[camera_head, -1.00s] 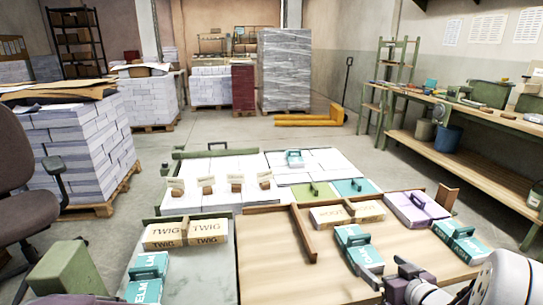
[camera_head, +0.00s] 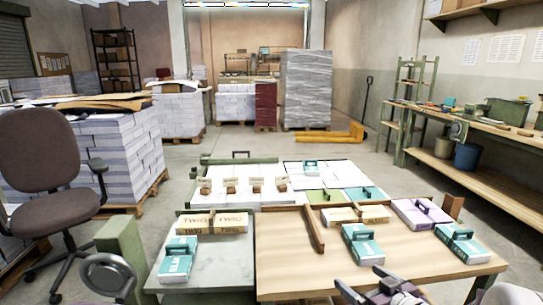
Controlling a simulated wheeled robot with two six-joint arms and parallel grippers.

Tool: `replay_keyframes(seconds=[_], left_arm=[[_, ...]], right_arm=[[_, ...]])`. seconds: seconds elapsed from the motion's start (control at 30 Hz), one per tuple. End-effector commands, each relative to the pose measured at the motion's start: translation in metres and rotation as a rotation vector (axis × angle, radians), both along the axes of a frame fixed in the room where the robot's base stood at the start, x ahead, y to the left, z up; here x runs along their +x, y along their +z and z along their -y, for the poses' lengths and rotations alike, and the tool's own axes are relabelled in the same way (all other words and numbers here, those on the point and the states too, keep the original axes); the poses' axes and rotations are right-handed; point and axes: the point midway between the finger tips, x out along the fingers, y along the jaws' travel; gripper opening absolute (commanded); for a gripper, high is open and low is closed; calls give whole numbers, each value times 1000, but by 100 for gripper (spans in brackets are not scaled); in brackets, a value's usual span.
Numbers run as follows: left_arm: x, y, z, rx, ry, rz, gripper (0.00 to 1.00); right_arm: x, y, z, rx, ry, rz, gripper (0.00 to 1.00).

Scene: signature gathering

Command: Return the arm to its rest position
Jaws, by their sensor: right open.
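My right gripper (camera_head: 384,287) shows at the bottom edge, right of the middle, over the near edge of the wooden tabletop (camera_head: 285,265). Its jaws are open and I see nothing held between them. It is just in front of a teal block (camera_head: 362,246) with a dark handle; whether they touch cannot be told. Part of my white right arm (camera_head: 512,295) shows in the lower right corner. My left gripper is not seen.
A teal block marked ELM (camera_head: 177,262) and wrapped TWIG stacks (camera_head: 213,222) stand on the grey left top. A purple block (camera_head: 420,213) and another teal block (camera_head: 463,243) stand at right. An office chair (camera_head: 40,160) is at left; open floor lies behind the tables.

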Motion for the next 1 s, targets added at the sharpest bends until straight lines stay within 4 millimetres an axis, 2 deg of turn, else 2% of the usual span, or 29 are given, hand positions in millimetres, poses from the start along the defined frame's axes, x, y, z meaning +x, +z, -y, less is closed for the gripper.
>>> replay_keyframes(seconds=[0.03,0.2,0.27,0.37,0.47,0.6,0.77,0.8,1.0], left_arm=[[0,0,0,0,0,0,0],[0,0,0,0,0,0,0],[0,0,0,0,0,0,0],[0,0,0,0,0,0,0],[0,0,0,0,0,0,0],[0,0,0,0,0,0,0],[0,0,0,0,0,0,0],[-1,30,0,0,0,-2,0],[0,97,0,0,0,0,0]], right_arm=[[3,1,-17,-3,20,-4,99],[7,-12,-50,-45,-23,-97,99],[2,-25,-57,-69,-64,-169,99],[-19,-52,-59,-105,-143,-324,99],[-53,-81,-56,-126,-221,-516,99],[-116,-115,-47,-117,-321,-813,99],[-190,-134,-54,-129,-309,-1127,99],[-186,-104,-54,-129,-309,-1110,99],[-185,-37,-53,-129,-310,-1107,99]])
